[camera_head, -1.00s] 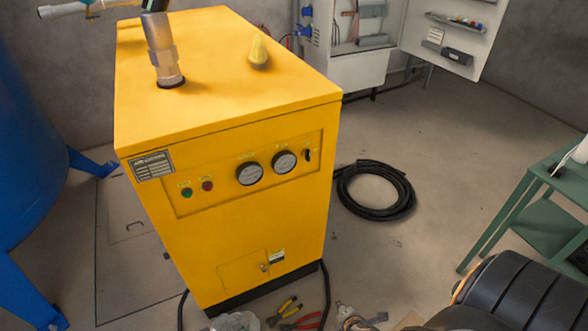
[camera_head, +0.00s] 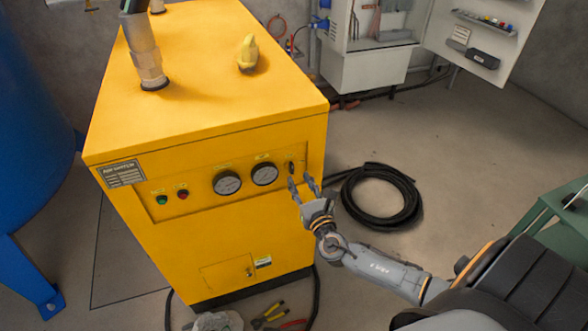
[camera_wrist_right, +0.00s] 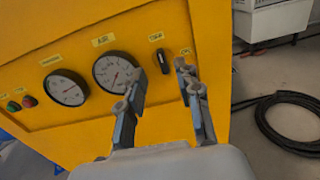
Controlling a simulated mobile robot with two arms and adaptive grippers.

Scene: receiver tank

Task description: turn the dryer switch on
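The dryer switch (camera_head: 291,167) is a small black knob on the yellow dryer's (camera_head: 215,245) front panel, right of two round gauges. In the right wrist view the switch (camera_wrist_right: 162,61) stands roughly upright, below an OFF label (camera_wrist_right: 156,37) and left of an ON label (camera_wrist_right: 186,51). My right gripper (camera_head: 301,185) is in front of the panel, just below the switch in the head view. Its two fingers (camera_wrist_right: 160,76) are spread with nothing between them, and the switch shows beyond the gap. I see no contact. My left gripper is not in view.
A green button (camera_head: 162,200) and a red button (camera_head: 183,195) sit left of the gauges. A coiled black hose (camera_head: 382,196) lies on the floor at right. A blue tank (camera_head: 30,150) stands at left, an open cabinet (camera_head: 365,65) behind.

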